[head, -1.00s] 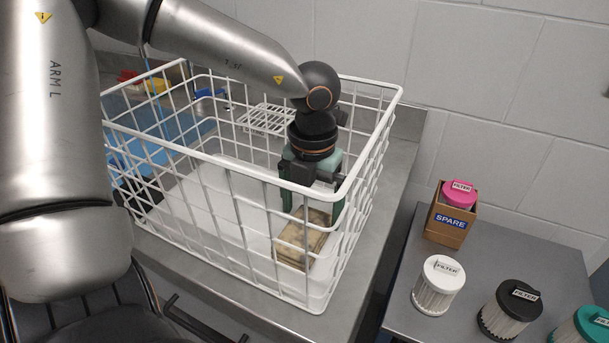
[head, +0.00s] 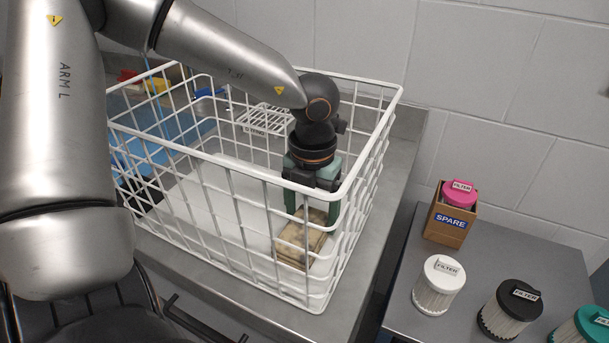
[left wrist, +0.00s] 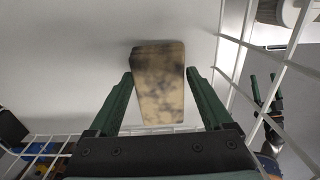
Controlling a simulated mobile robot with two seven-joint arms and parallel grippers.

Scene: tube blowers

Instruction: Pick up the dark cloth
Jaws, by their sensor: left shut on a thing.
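A folded tan cloth with dark smudges (head: 302,240) lies in the front right corner of a white wire basket (head: 230,172). It looks tan rather than dark. My left gripper (head: 312,208) reaches down into the basket from above, its green fingers at the cloth. In the left wrist view the cloth (left wrist: 160,85) sits between the two fingers (left wrist: 160,92), and my left gripper is shut on it. The cloth appears to be still on the basket floor. What seems to be my right gripper (left wrist: 264,88) shows beyond the basket wires, fingers apart and empty.
The basket's wire walls stand close around my left gripper. A lower table at right holds a white filter (head: 438,285), a black filter (head: 509,309), a teal filter (head: 585,328) and a SPARE box (head: 449,223) with a pink-capped filter. A blue mat (head: 140,160) lies behind the basket's left side.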

